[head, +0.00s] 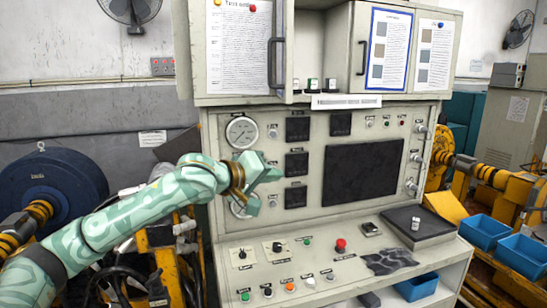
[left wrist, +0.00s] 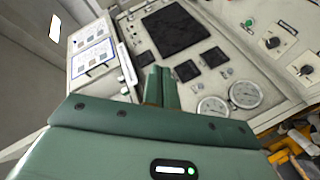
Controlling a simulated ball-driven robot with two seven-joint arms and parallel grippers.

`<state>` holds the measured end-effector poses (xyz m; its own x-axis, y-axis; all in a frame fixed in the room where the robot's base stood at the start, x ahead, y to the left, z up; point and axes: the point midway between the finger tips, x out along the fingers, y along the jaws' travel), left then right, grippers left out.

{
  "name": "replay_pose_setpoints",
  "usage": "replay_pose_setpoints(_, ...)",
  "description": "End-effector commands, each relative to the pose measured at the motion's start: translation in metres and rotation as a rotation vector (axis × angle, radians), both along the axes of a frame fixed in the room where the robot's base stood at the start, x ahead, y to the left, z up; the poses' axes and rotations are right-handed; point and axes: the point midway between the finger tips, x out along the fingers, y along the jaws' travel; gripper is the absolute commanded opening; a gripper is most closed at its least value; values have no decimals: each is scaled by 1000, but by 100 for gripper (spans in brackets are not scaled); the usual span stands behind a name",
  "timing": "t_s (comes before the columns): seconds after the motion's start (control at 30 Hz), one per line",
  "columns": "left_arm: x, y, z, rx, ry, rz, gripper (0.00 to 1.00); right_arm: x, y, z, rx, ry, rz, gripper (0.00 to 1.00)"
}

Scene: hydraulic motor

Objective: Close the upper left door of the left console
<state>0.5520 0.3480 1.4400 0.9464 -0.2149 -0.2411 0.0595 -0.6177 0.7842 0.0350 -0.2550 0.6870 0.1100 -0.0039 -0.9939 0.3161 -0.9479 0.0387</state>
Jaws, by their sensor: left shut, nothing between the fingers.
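The console's upper left door (head: 281,18) is a pale panel with a printed sheet and a dark vertical handle (head: 275,62) near its right edge. It stands partly open, with a gap between it and the right door (head: 357,25). My left gripper (head: 270,175) is below this door, in front of the gauge panel, apart from the handle. Its fingers are together and empty in the left wrist view (left wrist: 161,86). My right gripper is in neither view.
A pressure gauge (head: 241,132) and dark screen (head: 362,172) are on the console face behind the gripper. Small items (head: 313,84) stand in the cabinet opening. Buttons and a red knob (head: 341,244) are on the lower desk. Blue bins (head: 485,232) are at right.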

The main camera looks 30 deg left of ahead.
Motion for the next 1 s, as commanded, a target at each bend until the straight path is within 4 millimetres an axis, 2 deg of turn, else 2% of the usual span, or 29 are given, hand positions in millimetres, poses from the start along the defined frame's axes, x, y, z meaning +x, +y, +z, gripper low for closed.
replay_pose_setpoints(0.03,-2,28,47,-138,-32,56,0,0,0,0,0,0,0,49)
replay_pose_setpoints(0.1,-11,56,96,-340,-60,106,0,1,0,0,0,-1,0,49)
replay_pose_setpoints(0.2,-26,84,142,-544,-96,142,0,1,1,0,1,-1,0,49)
replay_pose_setpoints(0.3,-33,96,163,-644,-113,154,0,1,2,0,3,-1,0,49)
replay_pose_setpoints(0.47,-22,96,169,-671,-115,153,0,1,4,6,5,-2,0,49)
replay_pose_setpoints(0.9,67,82,169,-663,-114,153,0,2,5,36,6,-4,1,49)
replay_pose_setpoints(1.0,75,67,167,-660,-114,152,0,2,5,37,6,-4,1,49)
